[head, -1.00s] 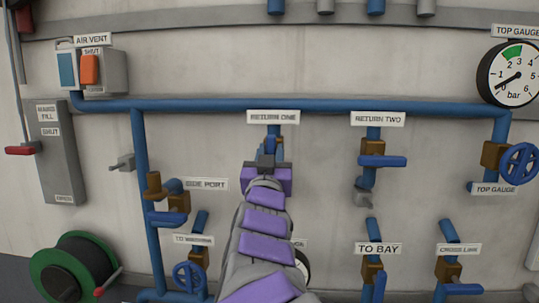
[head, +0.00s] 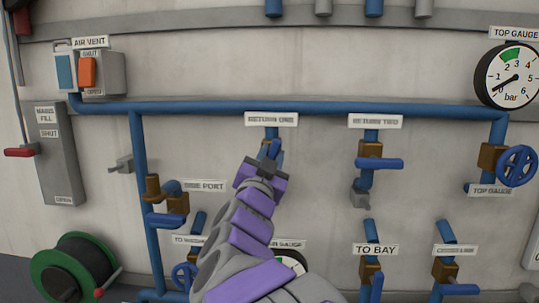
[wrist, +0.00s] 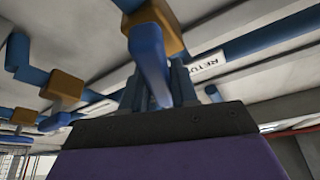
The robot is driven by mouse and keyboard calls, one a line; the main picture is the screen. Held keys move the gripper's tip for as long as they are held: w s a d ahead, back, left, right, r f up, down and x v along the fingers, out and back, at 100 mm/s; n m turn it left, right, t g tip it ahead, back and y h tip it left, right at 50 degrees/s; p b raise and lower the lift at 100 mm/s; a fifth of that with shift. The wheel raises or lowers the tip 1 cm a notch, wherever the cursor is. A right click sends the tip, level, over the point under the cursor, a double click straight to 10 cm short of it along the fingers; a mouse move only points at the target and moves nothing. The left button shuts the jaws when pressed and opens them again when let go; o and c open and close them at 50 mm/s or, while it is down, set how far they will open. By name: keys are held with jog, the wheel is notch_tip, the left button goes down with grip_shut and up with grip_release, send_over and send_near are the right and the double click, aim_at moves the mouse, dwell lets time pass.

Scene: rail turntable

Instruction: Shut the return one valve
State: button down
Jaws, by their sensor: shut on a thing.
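The return one valve hangs on a blue pipe under the RETURN ONE label (head: 271,119) in the head view. My gripper (head: 270,155) covers most of the valve there, and only a little blue of its lever shows by the fingertips. In the wrist view the blue lever (wrist: 149,58) runs from the brown valve body (wrist: 157,22) down between the fingers of my gripper (wrist: 160,92). My gripper is shut on this lever, which points towards the camera. How far the lever is turned is hard to tell.
The return two valve (head: 369,150), with its blue lever sideways, is to the right. The side port valve (head: 170,205) is at left. A small gauge (head: 292,262) is partly behind my arm. Bare wall lies between return one and return two.

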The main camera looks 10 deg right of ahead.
jog(key=m+g, duration=0.1)
jog(key=m, duration=0.2)
jog(key=m+g+h, duration=0.1)
jog(key=m, duration=0.1)
jog(key=m+g+h, duration=0.1)
jog(key=m, duration=0.2)
jog(key=shift+d+f+m+g, duration=0.1)
jog(key=shift+f+m+g, duration=0.2)
jog(key=m, duration=0.2)
jog(key=m+g, duration=0.1)
jog(key=m, duration=0.1)
jog(key=m+g, duration=0.1)
jog(key=m, duration=0.1)
jog(key=shift+d+f+m+b, duration=0.15)
jog(key=shift+f+m+b, duration=0.15)
jog(key=shift+m+b, duration=0.1)
jog(key=shift+g+y, duration=0.3)
jog(key=shift+f, duration=0.1)
jog(key=c, duration=1.2)
grip_release()
jog(key=shift+c, duration=0.2)
jog(key=shift+o, duration=1.4)
jog(key=shift+w, duration=0.15)
jog(key=shift+s, duration=0.2)
